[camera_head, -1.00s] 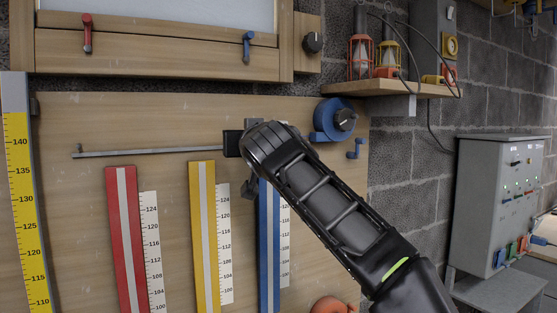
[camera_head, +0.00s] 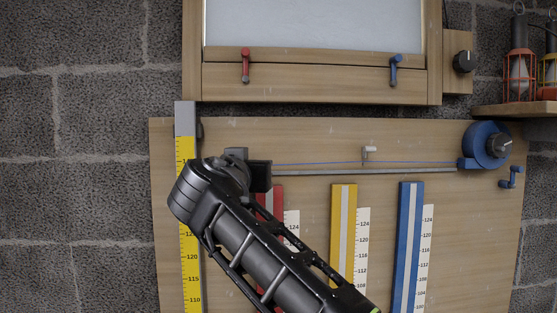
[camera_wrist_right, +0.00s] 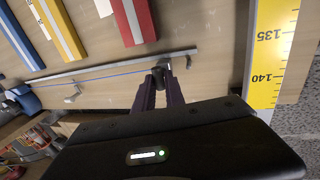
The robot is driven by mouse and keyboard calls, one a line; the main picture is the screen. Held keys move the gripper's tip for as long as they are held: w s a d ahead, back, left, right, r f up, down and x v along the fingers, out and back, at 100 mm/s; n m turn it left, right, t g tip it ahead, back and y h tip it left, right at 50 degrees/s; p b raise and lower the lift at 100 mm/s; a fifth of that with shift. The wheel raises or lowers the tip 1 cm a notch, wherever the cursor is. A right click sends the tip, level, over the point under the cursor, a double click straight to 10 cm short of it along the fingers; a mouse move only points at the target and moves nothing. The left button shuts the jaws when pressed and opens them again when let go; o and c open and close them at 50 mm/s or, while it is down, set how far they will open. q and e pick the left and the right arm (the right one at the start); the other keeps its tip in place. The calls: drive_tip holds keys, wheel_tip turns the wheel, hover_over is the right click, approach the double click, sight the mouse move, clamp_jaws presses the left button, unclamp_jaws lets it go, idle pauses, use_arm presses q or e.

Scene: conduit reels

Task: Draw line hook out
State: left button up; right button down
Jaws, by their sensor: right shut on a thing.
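The blue reel (camera_head: 487,145) is mounted on the wooden board at the right. A thin blue line (camera_head: 320,163) runs left from it along the grey rail (camera_head: 370,171) to my right gripper (camera_head: 238,156). In the right wrist view my right gripper (camera_wrist_right: 161,80) is shut on a small dark piece, the line hook (camera_wrist_right: 163,73), near the rail's end. The blue line (camera_wrist_right: 115,73) reaches that spot. The hook is mostly hidden by the fingers, and in the head view by my wrist. My left gripper is not in view.
A yellow ruler (camera_head: 186,150) stands just left of my right wrist. Red (camera_head: 277,197), yellow (camera_head: 343,240) and blue (camera_head: 408,240) strips hang below the rail. A white peg (camera_head: 367,153) sits above the rail. A wooden-framed panel (camera_head: 310,84) is above.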

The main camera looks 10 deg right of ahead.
drive_tip(key=shift+a+r, duration=0.1)
drive_tip(key=shift+a, duration=0.1)
drive_tip(key=c, duration=1.5)
unclamp_jaws()
drive_tip(key=shift+o, duration=0.2)
drive_tip(key=b+v, duration=0.3)
drive_tip(key=v, duration=0.4)
drive_tip(key=shift+s, duration=0.35)
drive_tip(key=shift+a, duration=0.15)
